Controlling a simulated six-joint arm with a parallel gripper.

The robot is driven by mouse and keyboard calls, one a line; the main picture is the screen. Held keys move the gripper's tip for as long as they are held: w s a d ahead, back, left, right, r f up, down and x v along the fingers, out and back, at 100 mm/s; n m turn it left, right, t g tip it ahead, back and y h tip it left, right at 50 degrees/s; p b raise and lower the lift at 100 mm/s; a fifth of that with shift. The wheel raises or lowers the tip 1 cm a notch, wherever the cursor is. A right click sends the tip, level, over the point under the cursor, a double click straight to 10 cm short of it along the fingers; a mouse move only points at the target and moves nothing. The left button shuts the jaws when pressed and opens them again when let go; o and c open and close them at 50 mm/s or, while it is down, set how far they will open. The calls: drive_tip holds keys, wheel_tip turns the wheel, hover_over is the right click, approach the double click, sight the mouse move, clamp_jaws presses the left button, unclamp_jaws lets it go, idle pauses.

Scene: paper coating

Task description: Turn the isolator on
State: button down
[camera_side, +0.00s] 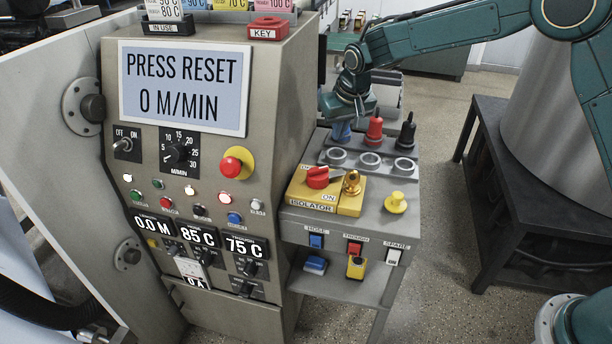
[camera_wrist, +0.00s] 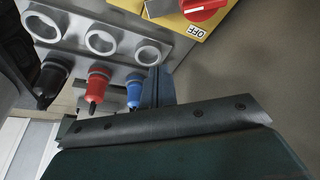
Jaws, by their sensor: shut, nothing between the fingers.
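The isolator is a yellow box (camera_side: 300,193) with a red rotary knob (camera_side: 318,177) on top, on the grey side stand. "ON" is printed near its front edge, and the far label is partly hidden by the knob. In the wrist view the knob (camera_wrist: 203,8) is cut by the top edge, with an "OFF" label beside it. I cannot tell the knob's setting for sure. A brass padlock (camera_side: 351,183) stands on the yellow plate right of the knob. My gripper (camera_wrist: 157,85) is shut and empty, behind the isolator near the plug rack and apart from the knob.
A rack with ring sockets (camera_side: 370,160) stands behind the isolator, with red (camera_side: 374,130), black (camera_side: 407,132) and blue (camera_wrist: 134,92) plugs. A yellow knob (camera_side: 396,202) is at right. The panel screen (camera_side: 185,86) reads "PRESS RESET 0 M/MIN". A red emergency button (camera_side: 232,167) sits below.

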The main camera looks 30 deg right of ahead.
sight(345, 173)
drive_tip(key=x, duration=0.8)
drive_tip(key=shift+s+a, duration=0.15)
drive_tip(key=shift+s, duration=0.85)
drive_tip(key=shift+s+a, duration=0.15)
drive_tip(key=shift+s, duration=0.85)
drive_tip(key=shift+s+m, duration=0.45)
drive_tip(key=shift+m, duration=0.25)
drive_tip(key=shift+s+a+m+g+h, duration=0.15)
drive_tip(key=shift+s+m+h, duration=0.3)
drive_tip(key=shift+m, duration=0.4)
drive_tip(key=shift+s+d+m+g+h, duration=0.2)
drive_tip(key=shift+s+m, duration=0.3)
drive_tip(key=shift+m, duration=0.35)
drive_tip(key=shift+s+a, duration=0.25)
drive_tip(key=shift+s, duration=0.1)
